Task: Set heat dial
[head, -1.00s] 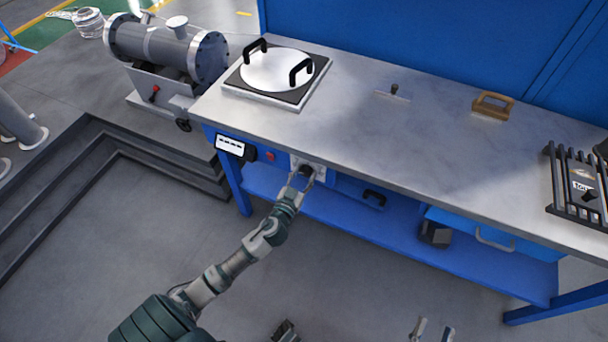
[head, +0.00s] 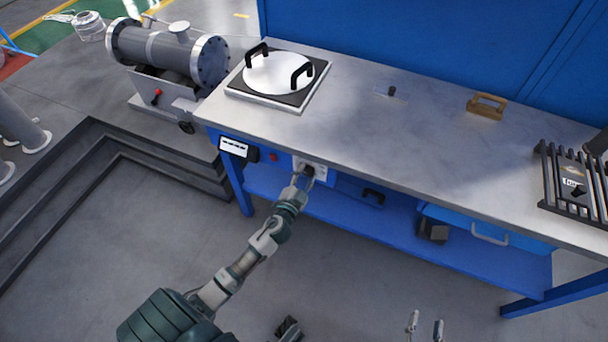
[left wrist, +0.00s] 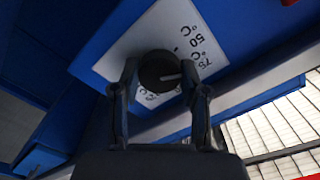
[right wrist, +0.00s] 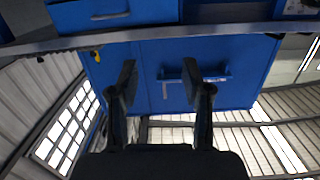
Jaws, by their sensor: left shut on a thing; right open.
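The heat dial (left wrist: 158,71) is a round black knob with a white pointer mark, on a white plate (left wrist: 185,32) printed with 50 °C and 75 °C, which appear upside down. In the left wrist view its pointer aims right, toward the 75 °C print; other print is partly hidden. My left gripper (left wrist: 160,76) is shut on the dial, one finger on each side. In the head view the left gripper (head: 304,178) reaches the plate on the bench front, largely covering the dial. My right gripper (head: 425,324) is open and empty at the bottom edge, away from the bench.
A small display (head: 234,147) and red button (head: 273,157) sit left of the dial. Floor in front is mostly clear.

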